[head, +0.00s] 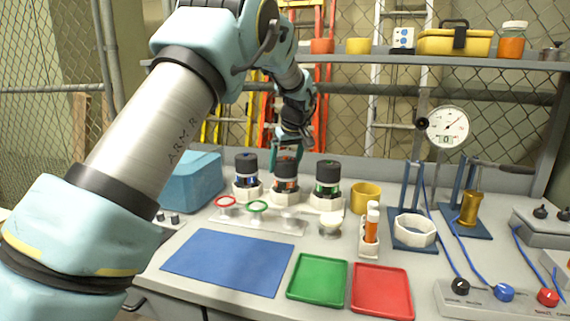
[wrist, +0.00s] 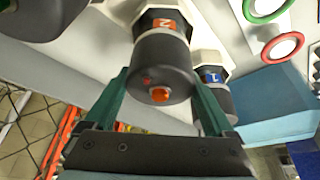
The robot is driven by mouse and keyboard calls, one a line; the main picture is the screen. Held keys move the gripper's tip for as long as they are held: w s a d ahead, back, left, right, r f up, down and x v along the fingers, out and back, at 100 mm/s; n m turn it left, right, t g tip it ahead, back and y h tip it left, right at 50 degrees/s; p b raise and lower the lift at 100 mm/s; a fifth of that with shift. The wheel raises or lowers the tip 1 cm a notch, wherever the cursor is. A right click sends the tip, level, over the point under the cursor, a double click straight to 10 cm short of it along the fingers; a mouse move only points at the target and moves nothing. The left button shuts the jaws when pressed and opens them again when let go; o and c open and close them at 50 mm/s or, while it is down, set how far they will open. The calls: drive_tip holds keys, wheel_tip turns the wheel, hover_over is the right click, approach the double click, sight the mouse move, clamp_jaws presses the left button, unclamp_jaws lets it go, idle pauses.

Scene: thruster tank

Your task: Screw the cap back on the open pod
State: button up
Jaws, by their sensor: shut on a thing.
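Three pods with dark caps stand in pale holders at the back of the bench. The middle pod (head: 286,185) has an orange band; the wrist view shows its orange label "2" (wrist: 168,24). Its dark grey cap (wrist: 160,62), with an orange centre and a small red mark, sits on or right against the pod top. My gripper (wrist: 160,80) is shut on this cap, one green finger on each side. In the head view my gripper (head: 286,155) comes down from above. I cannot tell how tightly the cap is threaded.
The blue-labelled pod (head: 247,180) and the green-banded pod (head: 327,189) stand close on either side, both capped. In front are a clear stand with red and green rings (head: 257,207), a blue mat (head: 228,262) and green (head: 318,280) and red trays (head: 382,292). A blue bin (head: 190,180) is left.

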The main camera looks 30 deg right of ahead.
drive_tip(key=shift+a+m+h, duration=0.15)
drive_tip(key=shift+m+h, duration=0.25)
drive_tip(key=shift+m, duration=0.5)
drive_tip(key=m+h, duration=0.1)
drive_tip(key=m, duration=0.1)
drive_tip(key=shift+r+m, duration=0.1)
drive_tip(key=shift+m, duration=0.2)
drive_tip(key=shift+m+g+h+p, duration=0.3)
drive_tip(key=shift+m+g+p, duration=0.1)
drive_tip(key=shift+m, duration=0.6)
drive_tip(key=shift+m+p, duration=0.35)
drive_tip(key=shift+m, duration=0.15)
drive_tip(key=shift+m+g+h+p, duration=0.5)
drive_tip(key=shift+m+p, duration=0.2)
drive_tip(key=shift+m, duration=0.8)
drive_tip(key=shift+f, duration=0.2)
drive_tip(key=shift+w, duration=0.1)
